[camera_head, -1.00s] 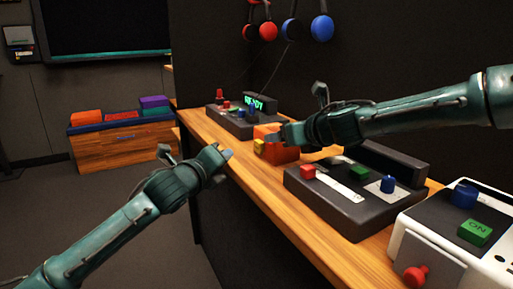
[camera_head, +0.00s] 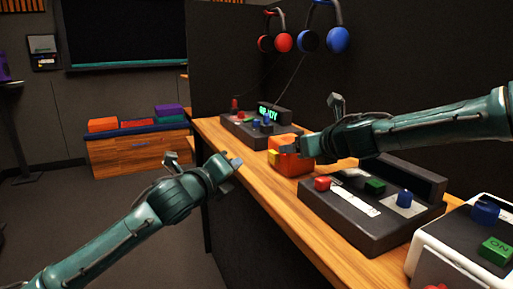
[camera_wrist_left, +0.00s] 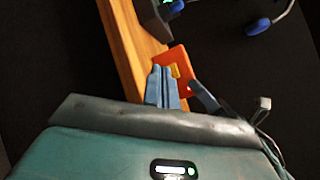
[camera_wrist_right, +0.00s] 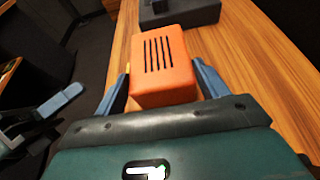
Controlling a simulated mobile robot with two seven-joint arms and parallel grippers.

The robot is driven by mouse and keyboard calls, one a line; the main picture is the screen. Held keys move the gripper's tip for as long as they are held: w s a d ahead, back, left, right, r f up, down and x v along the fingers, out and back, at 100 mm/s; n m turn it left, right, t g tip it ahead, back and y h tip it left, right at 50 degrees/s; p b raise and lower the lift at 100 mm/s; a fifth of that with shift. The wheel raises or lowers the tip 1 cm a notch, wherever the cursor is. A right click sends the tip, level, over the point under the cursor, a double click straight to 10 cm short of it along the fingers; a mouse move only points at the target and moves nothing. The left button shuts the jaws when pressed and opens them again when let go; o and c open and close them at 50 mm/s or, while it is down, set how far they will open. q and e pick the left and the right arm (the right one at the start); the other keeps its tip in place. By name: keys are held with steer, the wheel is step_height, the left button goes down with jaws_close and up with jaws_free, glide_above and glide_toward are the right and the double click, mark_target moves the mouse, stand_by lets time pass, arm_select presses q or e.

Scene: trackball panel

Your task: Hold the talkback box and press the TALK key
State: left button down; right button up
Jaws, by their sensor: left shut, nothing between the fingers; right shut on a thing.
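The orange talkback box (camera_head: 293,163) is on the wooden desk, with a yellow key (camera_head: 273,157) on its left face. My right gripper (camera_head: 303,148) is shut on the box; the right wrist view shows its blue fingers at both sides of the slotted orange face (camera_wrist_right: 165,75). My left gripper (camera_head: 236,163) is shut and empty, just left of the yellow key with a gap between them. In the left wrist view its closed fingers (camera_wrist_left: 162,72) point toward the box (camera_wrist_left: 181,57) and partly overlap the yellow key (camera_wrist_left: 175,71). No lettering on the key is readable.
A dark control panel (camera_head: 345,222) with red, green and blue controls stands nearer on the desk (camera_head: 270,212). A white unit (camera_head: 460,255) is at the right. Another panel (camera_head: 240,128) with a green display is behind. Headphones (camera_head: 336,40) hang above.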

arm_select(q)
steer(key=s+a+r, duration=0.2)
steer(key=s, duration=0.3)
steer(key=shift+a+r, duration=0.25)
steer(key=shift+a, duration=0.05)
stand_by(0.4)
arm_select(e)
steer(key=o, duration=1.1)
steer(key=shift+o, duration=0.2)
steer(key=v, duration=1.2)
steer(key=shift+r, duration=0.1)
steer(key=shift+o, duration=0.2)
